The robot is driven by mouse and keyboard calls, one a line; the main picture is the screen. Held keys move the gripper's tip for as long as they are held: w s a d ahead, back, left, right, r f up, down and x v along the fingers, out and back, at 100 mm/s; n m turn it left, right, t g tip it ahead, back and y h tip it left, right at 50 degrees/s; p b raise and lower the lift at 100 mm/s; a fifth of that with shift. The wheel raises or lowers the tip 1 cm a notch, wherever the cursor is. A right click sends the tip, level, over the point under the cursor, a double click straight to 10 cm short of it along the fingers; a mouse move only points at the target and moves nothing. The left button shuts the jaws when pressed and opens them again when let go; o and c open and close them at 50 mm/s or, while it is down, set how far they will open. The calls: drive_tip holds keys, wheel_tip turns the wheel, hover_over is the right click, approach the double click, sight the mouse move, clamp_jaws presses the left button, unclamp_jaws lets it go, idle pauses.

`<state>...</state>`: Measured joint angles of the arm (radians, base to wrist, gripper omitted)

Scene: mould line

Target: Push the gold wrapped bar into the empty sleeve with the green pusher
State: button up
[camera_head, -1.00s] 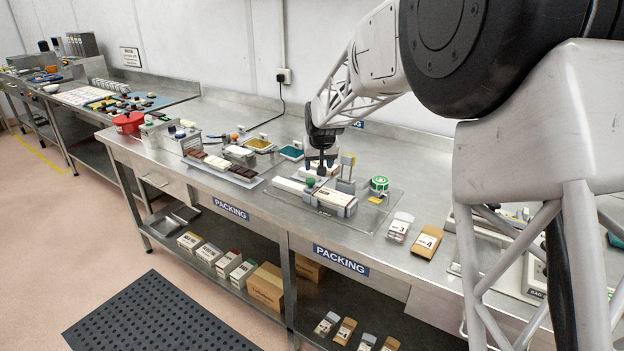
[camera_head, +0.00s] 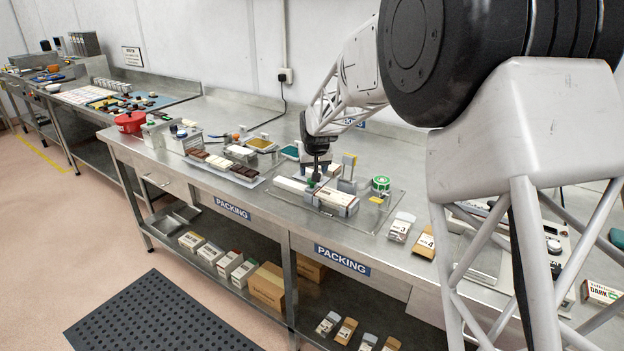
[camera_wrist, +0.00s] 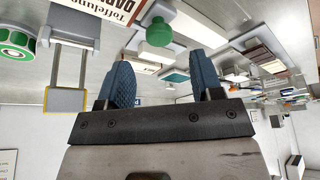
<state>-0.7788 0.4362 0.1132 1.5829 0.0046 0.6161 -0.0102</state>
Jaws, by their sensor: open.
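The green pusher's round knob (camera_head: 311,183) stands on the packing fixture; it also shows in the wrist view (camera_wrist: 159,32), beyond the gap between my fingertips. My gripper (camera_head: 317,173) is open and empty, close above and behind the knob. Its two blue fingers (camera_wrist: 163,80) are apart, with nothing between them. A white printed sleeve (camera_head: 338,199) lies in the fixture right of the knob; its lettering shows in the wrist view (camera_wrist: 100,8). I cannot see whether it is empty. I cannot make out the gold wrapped bar.
Cartons (camera_head: 400,227) lie at the right. A tray of chocolate bars (camera_head: 222,167) lies at the left. Bare steel bench remains behind the fixture.

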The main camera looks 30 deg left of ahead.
sight(313, 185)
drive_tip(key=shift+x, duration=2.7)
clamp_jaws()
